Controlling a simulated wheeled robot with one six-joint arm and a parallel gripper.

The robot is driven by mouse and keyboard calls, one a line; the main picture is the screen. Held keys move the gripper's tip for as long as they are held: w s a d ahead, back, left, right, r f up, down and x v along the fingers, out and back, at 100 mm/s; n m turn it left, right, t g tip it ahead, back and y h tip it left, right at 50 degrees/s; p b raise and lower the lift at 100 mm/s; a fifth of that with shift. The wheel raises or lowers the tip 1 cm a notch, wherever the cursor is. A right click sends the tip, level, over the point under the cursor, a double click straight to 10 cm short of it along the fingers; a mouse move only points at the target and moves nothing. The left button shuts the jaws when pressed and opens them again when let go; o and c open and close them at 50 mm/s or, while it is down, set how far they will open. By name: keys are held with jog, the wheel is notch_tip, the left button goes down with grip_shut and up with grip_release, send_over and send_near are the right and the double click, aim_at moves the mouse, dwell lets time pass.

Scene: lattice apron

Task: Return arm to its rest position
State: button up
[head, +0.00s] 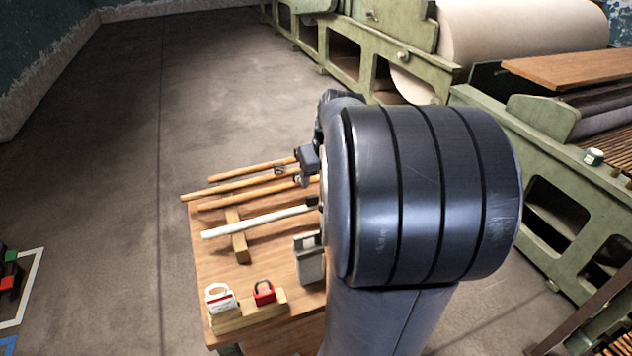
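My arm fills the middle and right of the head view, with a large dark ribbed joint in front. Part of my gripper (299,168) shows just left of this joint, small and dark, over the wooden rods on the table. The arm hides much of it, and I cannot tell whether its fingers are open or shut, or whether they touch a rod.
A wooden table (215,262) bears several wooden rods (240,187), a white rod (258,221), a grey metal box (309,259), and white (221,301) and red (264,293) padlocks on a block. Green machinery (345,62) stands behind and right.

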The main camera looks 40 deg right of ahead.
aim_at(313, 197)
jog(key=shift+r, duration=0.25)
jog(key=x, duration=1)
jog(key=shift+s, duration=0.1)
jog(key=shift+w+f+p, duration=0.25)
jog(key=shift+p, duration=0.05)
jog(key=shift+s+r+p, duration=0.1)
jog(key=shift+r+p, duration=1.25)
jog(key=shift+r, duration=0.3)
jog(key=shift+f, duration=0.1)
